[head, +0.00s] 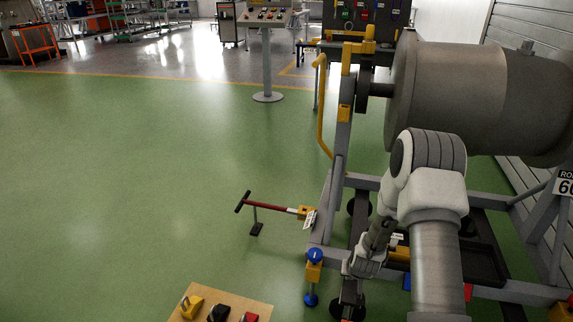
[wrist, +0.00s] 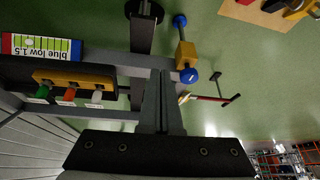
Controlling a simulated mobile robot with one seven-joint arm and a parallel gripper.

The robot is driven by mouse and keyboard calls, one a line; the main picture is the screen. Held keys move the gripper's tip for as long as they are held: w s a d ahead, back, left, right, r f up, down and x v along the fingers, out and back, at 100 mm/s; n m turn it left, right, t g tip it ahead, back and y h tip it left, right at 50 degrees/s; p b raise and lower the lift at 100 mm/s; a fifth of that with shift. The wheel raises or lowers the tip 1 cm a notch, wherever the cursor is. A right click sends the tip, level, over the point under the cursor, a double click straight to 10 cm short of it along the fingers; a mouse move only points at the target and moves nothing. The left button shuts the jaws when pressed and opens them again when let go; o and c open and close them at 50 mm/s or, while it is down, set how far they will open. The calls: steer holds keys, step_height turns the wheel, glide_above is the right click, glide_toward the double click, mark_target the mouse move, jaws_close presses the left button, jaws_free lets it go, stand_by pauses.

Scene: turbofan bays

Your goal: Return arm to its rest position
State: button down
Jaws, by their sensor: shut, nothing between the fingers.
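My arm reaches over the stand's lower frame in the head view, its elbow raised and its forearm pointing down. My gripper (head: 350,292) is low beside the grey stand frame (head: 328,218), small and dark there. In the wrist view, my gripper (wrist: 162,74) shows as two dark fingers lying together, shut, with nothing between them. Their tips appear over the frame area, and I cannot tell the gap to the frame.
A large grey engine cylinder (head: 445,95) hangs on the stand at right. A blue-ended yellow fitting (head: 313,272) and a red tow bar (head: 268,204) are close by. A tan board (head: 237,308) holds several small parts. Green floor at left is clear.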

steer(key=s+a+r+n, duration=0.1)
steer(key=s+a+r, duration=0.15)
steer(key=r, duration=1.15)
steer(key=s+a+r, duration=0.1)
steer(key=s+r, duration=0.2)
steer(key=r, duration=1.1)
steer(key=s+a+r+n, duration=0.1)
steer(key=s+r, duration=0.6)
steer(key=s, duration=0.4)
steer(key=s+a+r, duration=0.1)
steer(key=s+r, duration=0.6)
steer(key=s, duration=0.3)
step_height(320, 180, up, 22)
steer(key=s+p, duration=0.1)
steer(key=p, duration=2.1)
steer(key=shift+t, duration=0.3)
steer(key=shift+d, duration=0.2)
